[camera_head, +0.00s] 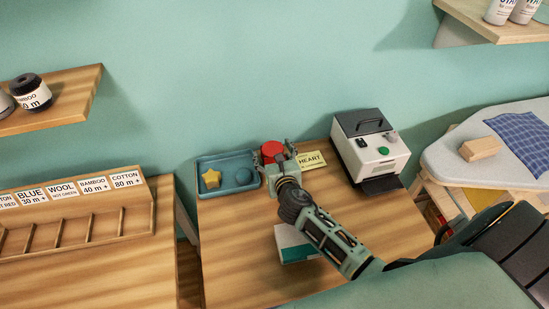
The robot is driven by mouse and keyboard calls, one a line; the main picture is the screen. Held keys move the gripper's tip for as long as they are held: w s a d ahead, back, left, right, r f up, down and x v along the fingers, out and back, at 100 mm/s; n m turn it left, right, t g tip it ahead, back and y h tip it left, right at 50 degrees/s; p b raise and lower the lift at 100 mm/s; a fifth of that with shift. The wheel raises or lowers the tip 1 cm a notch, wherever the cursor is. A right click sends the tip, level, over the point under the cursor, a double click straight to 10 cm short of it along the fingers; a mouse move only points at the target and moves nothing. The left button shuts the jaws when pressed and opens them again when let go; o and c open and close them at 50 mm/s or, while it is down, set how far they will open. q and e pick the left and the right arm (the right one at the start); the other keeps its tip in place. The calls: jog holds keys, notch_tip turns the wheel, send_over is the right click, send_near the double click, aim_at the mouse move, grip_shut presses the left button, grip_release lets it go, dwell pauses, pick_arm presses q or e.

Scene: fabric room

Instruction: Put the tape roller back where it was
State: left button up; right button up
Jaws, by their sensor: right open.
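My right gripper (272,152) is open at the back of the wooden table (240,270), with its fingers on either side of a red round-looking object (272,149). I cannot tell whether the fingers touch it, and its lower part is hidden by the gripper. I cannot make out a tape roller for certain; the red object's kind is unclear. My left gripper is not in view.
A blue tray (226,162) with a yellow star (211,178) and a blue round piece (243,176) is left of the gripper. A "HEART" card (312,160) and a white machine (372,150) are right. A white-and-teal box (291,243) lies partly under my arm.

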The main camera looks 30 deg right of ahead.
jog(key=v, duration=1.2)
jog(key=shift+r, duration=0.15)
